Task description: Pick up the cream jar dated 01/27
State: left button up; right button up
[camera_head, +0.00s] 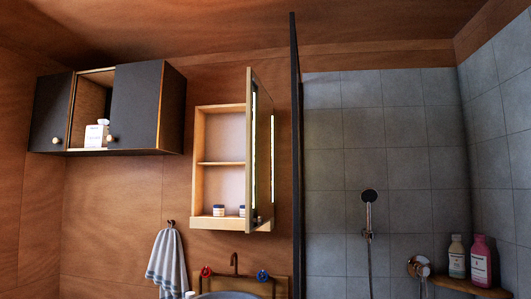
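Two small jars, white with dark bands, stand on the bottom shelf of the open mirror cabinet (197,160). The left jar (219,210) is in full view. The right jar (242,211) stands close to the open mirror door (261,155), which partly covers it. Any dates on the jars are too small to read, so I cannot tell which one is dated 01/27. Neither of my grippers is in view.
A striped towel (166,262) hangs below. The sink (226,295) and tap (234,262) are under the mirror cabinet. A dark upright edge (297,160) borders the tiled shower.

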aim_at(218, 210)
jog(key=i+j+z, duration=0.25)
jog(key=i+j, duration=1.55)
jog(key=j, duration=0.15)
